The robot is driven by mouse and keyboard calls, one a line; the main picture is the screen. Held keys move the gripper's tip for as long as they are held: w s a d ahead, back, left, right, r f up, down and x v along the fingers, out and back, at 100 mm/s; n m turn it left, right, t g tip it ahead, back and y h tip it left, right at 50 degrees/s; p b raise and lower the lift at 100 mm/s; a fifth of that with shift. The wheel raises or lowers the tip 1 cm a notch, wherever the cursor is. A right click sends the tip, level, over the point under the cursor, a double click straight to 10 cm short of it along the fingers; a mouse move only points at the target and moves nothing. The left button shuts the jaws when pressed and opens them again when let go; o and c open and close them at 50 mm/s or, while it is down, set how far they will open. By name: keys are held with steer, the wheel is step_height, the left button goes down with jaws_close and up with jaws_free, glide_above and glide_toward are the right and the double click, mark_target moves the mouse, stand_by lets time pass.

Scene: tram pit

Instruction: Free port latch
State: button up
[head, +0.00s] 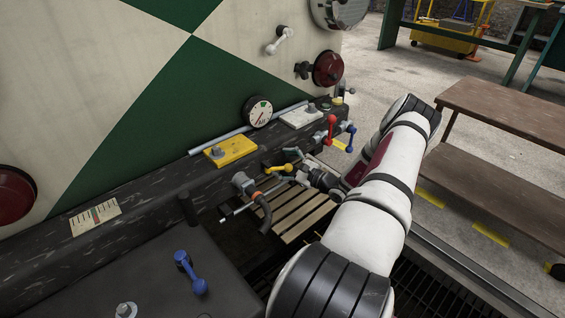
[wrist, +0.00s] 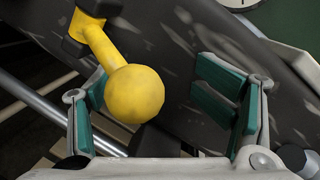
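A yellow lever with a round ball knob (head: 279,168) sticks out from the dark beam of the tram front. In the wrist view the yellow knob (wrist: 135,94) is large and lies between the finger pads, nearer the left one. My gripper (head: 296,164) is at this lever, its teal-padded fingers spread apart. In the wrist view my gripper (wrist: 160,88) is open, with a clear gap between the knob and the right pads. Whether the left pad touches the knob cannot be told. No label shows which lever is the port latch.
A red lever (head: 331,127) and a blue lever (head: 350,136) stand right of the yellow one. A coupling with a hose (head: 247,186) is close on the left. A pressure gauge (head: 258,112) is above. A brown bench (head: 505,115) stands at the right.

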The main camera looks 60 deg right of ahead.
steer(key=s+d, duration=0.1)
steer(key=s, duration=0.9)
